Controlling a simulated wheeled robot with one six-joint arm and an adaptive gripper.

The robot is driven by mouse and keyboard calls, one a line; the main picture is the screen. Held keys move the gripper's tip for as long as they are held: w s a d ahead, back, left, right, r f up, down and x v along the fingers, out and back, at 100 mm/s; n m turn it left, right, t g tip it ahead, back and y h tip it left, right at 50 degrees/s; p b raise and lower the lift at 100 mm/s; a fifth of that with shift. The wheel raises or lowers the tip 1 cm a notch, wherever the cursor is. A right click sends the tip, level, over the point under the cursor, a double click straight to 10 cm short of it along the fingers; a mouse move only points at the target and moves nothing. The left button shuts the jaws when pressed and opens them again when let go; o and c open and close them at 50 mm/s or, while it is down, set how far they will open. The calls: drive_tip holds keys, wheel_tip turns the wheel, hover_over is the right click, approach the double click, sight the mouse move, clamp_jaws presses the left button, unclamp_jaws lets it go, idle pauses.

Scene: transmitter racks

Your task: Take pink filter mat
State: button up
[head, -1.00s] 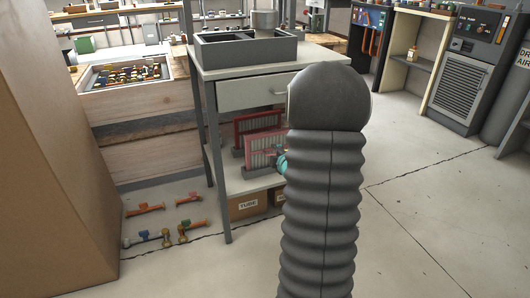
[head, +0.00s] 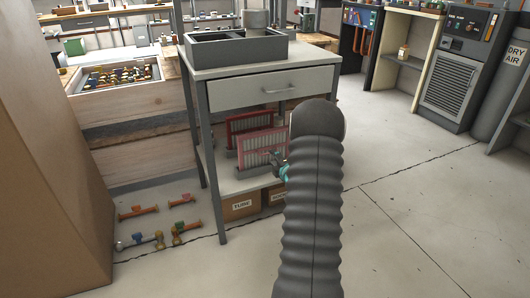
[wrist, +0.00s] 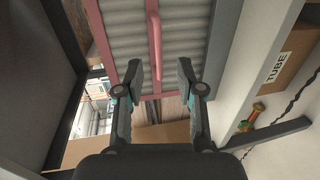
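The pink filter mat (head: 262,146), a pink frame around a pale pleated panel, stands upright on the shelf under the drawer. In the wrist view, its pink frame, pleats and bar-like handle (wrist: 154,45) fill the upper middle. My gripper (wrist: 160,80) is open, with the handle beyond and roughly between its fingertips; no contact is visible. In the head view my gripper (head: 279,165) shows partly beside the mat's right end, and my arm hides the area further right. A darker red filter (head: 248,123) stands behind the pink one.
The workbench (head: 222,72) has a drawer (head: 270,88) above the filters and legs beside them. Cartons, one marked TUBE (head: 241,206), lie below the shelf. Loose pipe fittings (head: 158,240) lie on the floor at left. Floor at right is clear.

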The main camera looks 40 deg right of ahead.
sight(266, 154)
drive_tip(key=shift+x, duration=2.95)
drive_tip(key=shift+a+r, duration=0.1)
clamp_jaws()
